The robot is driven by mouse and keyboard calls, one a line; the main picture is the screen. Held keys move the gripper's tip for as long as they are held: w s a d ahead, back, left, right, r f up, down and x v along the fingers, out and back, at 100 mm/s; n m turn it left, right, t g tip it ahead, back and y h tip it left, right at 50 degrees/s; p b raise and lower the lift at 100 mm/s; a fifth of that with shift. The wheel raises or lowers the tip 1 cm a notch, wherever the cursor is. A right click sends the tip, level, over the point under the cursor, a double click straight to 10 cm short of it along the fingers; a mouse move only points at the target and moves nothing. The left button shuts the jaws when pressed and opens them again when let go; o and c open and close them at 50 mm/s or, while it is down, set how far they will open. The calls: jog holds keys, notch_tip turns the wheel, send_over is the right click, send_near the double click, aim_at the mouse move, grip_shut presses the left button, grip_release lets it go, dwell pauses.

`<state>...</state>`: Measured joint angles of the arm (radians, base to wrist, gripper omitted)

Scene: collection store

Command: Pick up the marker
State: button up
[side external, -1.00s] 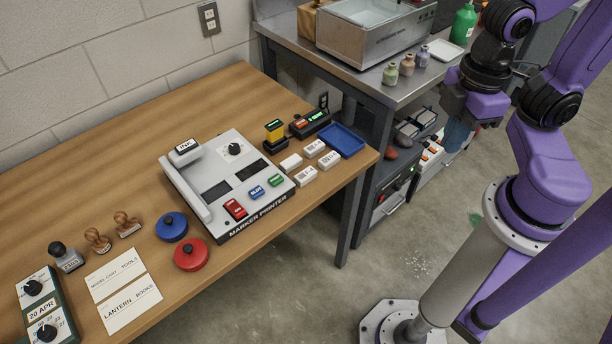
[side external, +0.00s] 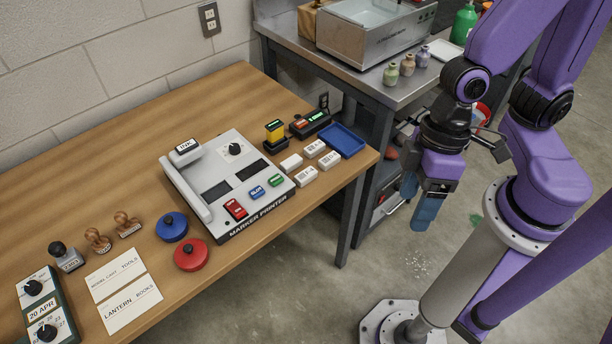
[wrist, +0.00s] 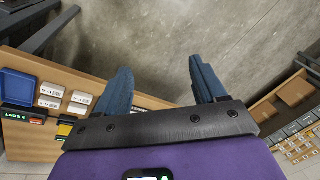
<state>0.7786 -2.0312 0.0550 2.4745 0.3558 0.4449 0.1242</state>
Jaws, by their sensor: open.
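Several small white label blocks (side external: 315,148) lie at the right end of the wooden table, beside the marker printer (side external: 228,146); which one is the marker I cannot tell. Some of these blocks show at the left of the wrist view (wrist: 51,93). The grey printer has red, blue and green buttons and a raised arm-like head. My gripper (side external: 416,205) hangs over the floor, right of the table's end and apart from the blocks. In the wrist view my gripper's blue fingers (wrist: 162,86) are spread wide with nothing between them.
A blue tray (side external: 342,141) and a yellow-and-black stamp (side external: 275,133) sit by the blocks. A steel bench (side external: 395,92) with bottles stands behind the table's right end. Red and blue round pads (side external: 190,255), wooden-handled stamps and cards lie on the left.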

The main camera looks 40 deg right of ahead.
jog(key=a+f+m+t, duration=0.1)
jog(key=a+f+m, duration=0.35)
jog(key=f, duration=0.25)
jog(key=m+t+h, duration=0.3)
jog(key=m+t, duration=0.2)
jog(key=t, duration=0.9)
send_near(308, 175)
jog(key=x, duration=0.3)
jog(key=shift+w+r, duration=0.25)
jog(key=shift+w, duration=0.1)
jog(key=shift+f+x, duration=0.15)
jog(key=shift+x, duration=1.15)
jog(key=shift+f+x, duration=0.2)
jog(key=shift+x, duration=1.1)
jog(key=shift+s, duration=0.1)
jog(key=c, duration=0.7)
